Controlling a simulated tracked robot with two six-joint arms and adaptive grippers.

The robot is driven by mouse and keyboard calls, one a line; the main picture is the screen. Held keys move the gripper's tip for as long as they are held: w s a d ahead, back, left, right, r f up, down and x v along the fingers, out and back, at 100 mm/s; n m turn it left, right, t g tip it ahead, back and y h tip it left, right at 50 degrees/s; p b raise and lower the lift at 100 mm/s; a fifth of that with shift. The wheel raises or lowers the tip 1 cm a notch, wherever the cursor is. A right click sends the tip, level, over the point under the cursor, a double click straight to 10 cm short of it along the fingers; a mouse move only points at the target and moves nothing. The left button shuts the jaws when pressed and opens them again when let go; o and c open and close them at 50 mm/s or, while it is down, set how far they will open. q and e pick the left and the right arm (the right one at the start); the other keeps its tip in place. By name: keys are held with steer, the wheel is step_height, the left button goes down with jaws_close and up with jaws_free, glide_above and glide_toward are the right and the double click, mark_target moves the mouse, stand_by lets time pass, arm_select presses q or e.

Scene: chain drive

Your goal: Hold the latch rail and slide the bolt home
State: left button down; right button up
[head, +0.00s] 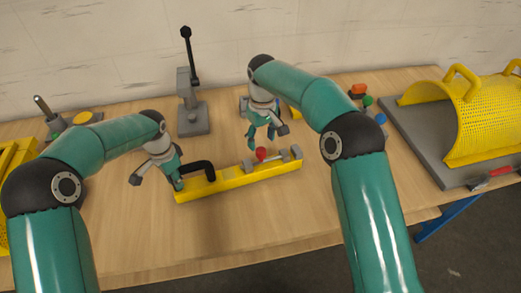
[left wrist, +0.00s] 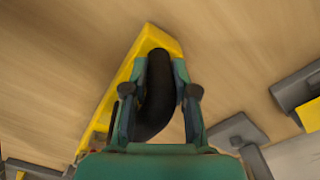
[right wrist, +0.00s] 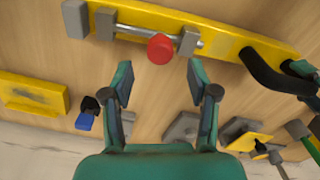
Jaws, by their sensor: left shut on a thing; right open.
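The yellow latch rail (head: 232,182) lies on the table, with a black handle (head: 208,164) at its left end. My left gripper (head: 179,181) is shut on that handle; the left wrist view shows the black handle (left wrist: 158,85) between its fingers. The grey bolt (right wrist: 133,32) with a red knob (right wrist: 160,48) runs through two grey brackets on the rail. A separate grey end block (right wrist: 75,18) stands past them, with a small gap showing. My right gripper (right wrist: 160,76) is open and empty, its fingertips spread short of the red knob (head: 261,154) and apart from it.
A grey lever press (head: 192,113) stands behind the rail. A yellow perforated guard (head: 478,115) on a grey plate is at the right. Small coloured parts (head: 368,101) lie at the back right. The table in front of the rail is clear.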

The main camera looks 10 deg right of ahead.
mark_target(261, 150)
steer(key=shift+a+f, duration=0.1)
steer(key=shift+f, duration=2.7)
jaws_close()
